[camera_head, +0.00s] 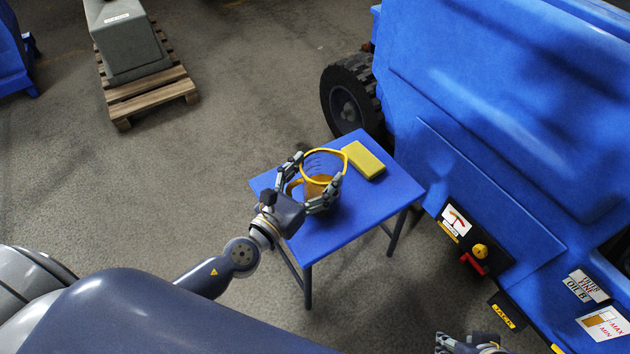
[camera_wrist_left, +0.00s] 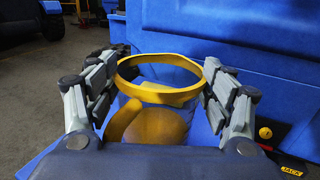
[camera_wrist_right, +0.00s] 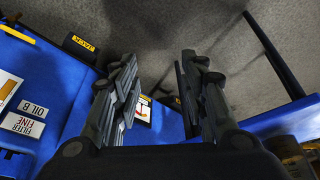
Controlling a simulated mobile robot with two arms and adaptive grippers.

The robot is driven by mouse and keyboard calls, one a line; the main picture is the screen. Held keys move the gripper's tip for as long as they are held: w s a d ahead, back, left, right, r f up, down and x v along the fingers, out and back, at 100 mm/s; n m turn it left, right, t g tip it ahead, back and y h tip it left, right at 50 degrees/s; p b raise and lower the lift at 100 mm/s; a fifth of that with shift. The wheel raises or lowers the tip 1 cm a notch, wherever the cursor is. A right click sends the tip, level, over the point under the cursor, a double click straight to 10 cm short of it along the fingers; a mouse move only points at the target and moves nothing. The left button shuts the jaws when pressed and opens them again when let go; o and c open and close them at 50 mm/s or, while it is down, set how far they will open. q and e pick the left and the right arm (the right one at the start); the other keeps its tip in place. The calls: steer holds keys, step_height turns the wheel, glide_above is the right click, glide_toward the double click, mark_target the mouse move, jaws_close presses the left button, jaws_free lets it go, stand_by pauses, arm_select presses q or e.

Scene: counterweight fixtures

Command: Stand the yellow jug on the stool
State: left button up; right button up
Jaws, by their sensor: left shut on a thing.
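The yellow jug (camera_head: 312,187) has a yellow rim and handle and an amber lower body. It is upright over the blue top of the stool (camera_head: 340,222), toward its left side. I cannot tell whether its base touches the top. My left gripper (camera_head: 317,170) is shut on the jug, with fingers on both sides of it. In the left wrist view the jug (camera_wrist_left: 158,125) sits between the fingers, handle toward the camera. My right gripper (camera_wrist_right: 158,60) is open and empty, and only partly shows at the bottom edge of the head view (camera_head: 470,344).
A flat yellow block (camera_head: 363,160) lies on the stool behind the jug. A large blue machine (camera_head: 490,110) with a black wheel (camera_head: 347,103) stands close on the right. A grey weight (camera_head: 130,45) on a wooden pallet (camera_head: 150,97) is at back left. The floor between is clear.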

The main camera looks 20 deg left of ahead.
arm_select(q)
steer(key=shift+f+b, duration=0.35)
steer(key=shift+f, duration=0.1)
arm_select(e)
steer(key=w, duration=0.1)
steer(key=w+a+r+t, duration=0.1)
steer(key=w, duration=0.1)
steer(key=w+t, duration=0.1)
steer(key=shift+w+a+r+y, duration=0.15)
steer(key=shift+w+a+y, duration=0.05)
steer(key=shift+w+y, duration=0.1)
steer(key=shift+w, duration=0.1)
arm_select(q)
steer(key=shift+f, duration=0.1)
arm_select(e)
steer(key=shift+w+a+r+t, duration=0.1)
steer(key=shift+w+r+t, duration=0.05)
steer(key=shift+w+t, duration=0.15)
arm_select(q)
steer(key=o, duration=1.9)
